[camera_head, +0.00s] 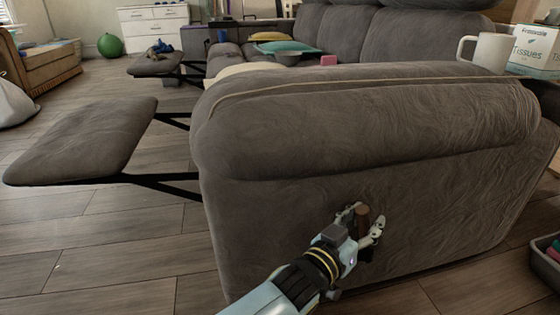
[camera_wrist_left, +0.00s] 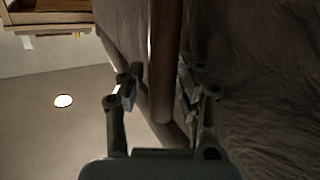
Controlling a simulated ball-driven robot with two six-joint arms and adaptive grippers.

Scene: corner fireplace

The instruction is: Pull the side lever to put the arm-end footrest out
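The grey recliner sofa's near arm (camera_head: 350,125) fills the middle of the head view. The brown side lever (camera_head: 363,218) sticks out of its side panel. My left gripper (camera_head: 362,228) is at the lever, with one finger on each side of it. The arm-end footrest (camera_head: 85,140) is out at the left, level on black struts. My right gripper is not in view.
A far footrest (camera_head: 155,65) is also out, with a blue item on it. A white mug (camera_head: 486,51) and a tissue box (camera_head: 535,46) stand at the back right. A grey bin (camera_head: 547,262) stands at the right edge. The wooden floor (camera_head: 100,245) at the front left is clear.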

